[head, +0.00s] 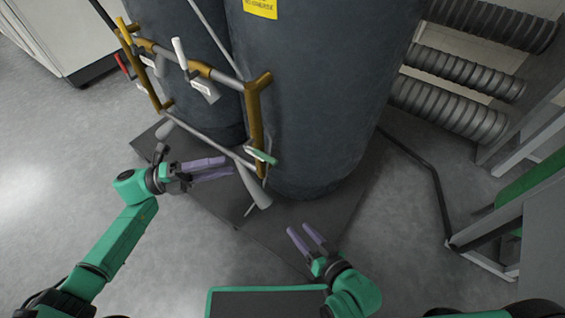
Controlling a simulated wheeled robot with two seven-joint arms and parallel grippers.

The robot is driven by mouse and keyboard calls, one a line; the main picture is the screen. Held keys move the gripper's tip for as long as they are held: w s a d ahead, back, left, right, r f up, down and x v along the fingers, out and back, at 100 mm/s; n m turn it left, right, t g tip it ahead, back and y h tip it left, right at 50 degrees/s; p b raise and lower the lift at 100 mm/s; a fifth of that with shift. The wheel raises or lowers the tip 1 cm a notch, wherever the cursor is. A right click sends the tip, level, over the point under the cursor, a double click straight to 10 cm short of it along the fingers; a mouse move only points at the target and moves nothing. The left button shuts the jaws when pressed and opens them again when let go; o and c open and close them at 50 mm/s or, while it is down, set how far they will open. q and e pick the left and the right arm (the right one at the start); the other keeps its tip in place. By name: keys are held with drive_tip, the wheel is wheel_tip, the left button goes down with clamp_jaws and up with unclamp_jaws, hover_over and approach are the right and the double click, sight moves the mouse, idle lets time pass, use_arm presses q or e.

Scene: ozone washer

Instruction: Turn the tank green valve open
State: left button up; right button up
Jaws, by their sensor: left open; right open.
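The green valve handle (262,156) sits low on the brass vertical pipe (255,125), in front of the large dark tank (310,90). My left gripper (229,167) is open, a little left of the green handle and apart from it, its purple fingers pointing right. My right gripper (302,232) is open and empty, below and right of the handle, its fingers pointing up and left. Nothing is between the fingers of either gripper.
White-handled valves (180,54) and a red-handled valve (122,64) sit on the brass pipes. A grey funnel-ended pipe (259,190) hangs below the green handle. Ribbed hoses (450,105) and a metal frame stand right. The floor at left is clear.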

use_arm(q)
drive_tip(key=w+d+r+b, duration=0.1)
drive_tip(key=w+d+r, duration=0.1)
drive_tip(key=d, duration=1.1)
drive_tip(key=shift+d, duration=0.3)
drive_tip(key=shift+r, duration=0.1)
clamp_jaws()
idle(0.5)
